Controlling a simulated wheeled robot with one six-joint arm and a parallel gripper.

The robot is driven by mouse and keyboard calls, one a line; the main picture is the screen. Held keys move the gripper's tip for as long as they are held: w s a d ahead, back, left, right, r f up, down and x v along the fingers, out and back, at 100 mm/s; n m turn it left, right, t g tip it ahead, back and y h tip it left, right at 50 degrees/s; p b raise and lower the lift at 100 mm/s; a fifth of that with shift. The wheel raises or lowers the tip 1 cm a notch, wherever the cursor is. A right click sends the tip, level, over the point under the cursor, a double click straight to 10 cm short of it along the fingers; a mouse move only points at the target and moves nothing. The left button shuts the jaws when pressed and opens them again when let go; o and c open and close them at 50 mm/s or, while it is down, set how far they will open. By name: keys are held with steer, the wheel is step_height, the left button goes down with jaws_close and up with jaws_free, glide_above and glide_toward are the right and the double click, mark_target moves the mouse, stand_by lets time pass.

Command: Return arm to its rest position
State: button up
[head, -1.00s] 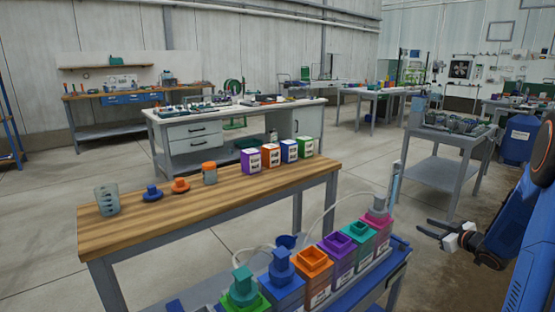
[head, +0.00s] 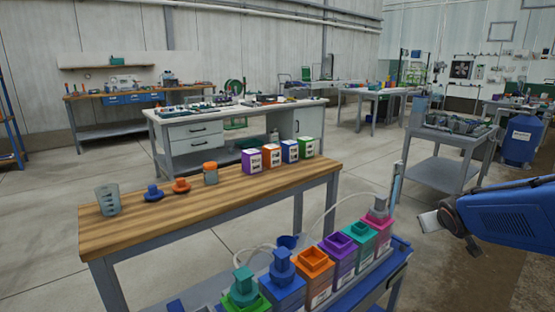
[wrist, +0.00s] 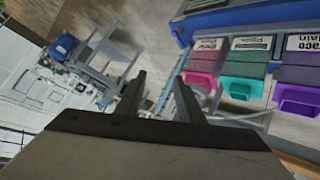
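My gripper (wrist: 160,95) shows in the wrist view with its two dark fingers apart and nothing between them. In the head view my blue arm reaches in from the right edge, and the gripper (head: 430,221) is at its left end. It hangs in the air to the right of the dosing skid (head: 398,262), apart from it. The pink container (head: 378,228) is the nearest one to it. In the wrist view the pink container (wrist: 202,83) and the teal container (wrist: 241,87) lie beyond the fingers, to the right.
Purple (head: 339,252) and orange (head: 314,264) containers stand along the skid, with a thin hose over it. A wooden table (head: 225,195) holds a beaker (head: 107,199), caps and several labelled boxes. A grey cart (head: 446,155) stands behind my arm. The floor between is clear.

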steer(key=s+a+f+g+y, duration=0.1)
steer(key=s+a, duration=0.4)
steer(key=s, duration=0.4)
steer(key=s+a+f+g+y, duration=0.1)
steer(key=s+a+g, duration=0.1)
steer(key=s+a, duration=0.4)
steer(key=s+a+f+m+g+y, duration=0.1)
steer(key=s+a, duration=0.4)
steer(key=s, duration=0.8)
steer(key=shift+s+a+f+g+y, duration=0.2)
steer(key=shift+a+f+g+y, duration=0.2)
steer(key=shift+f+g, duration=0.15)
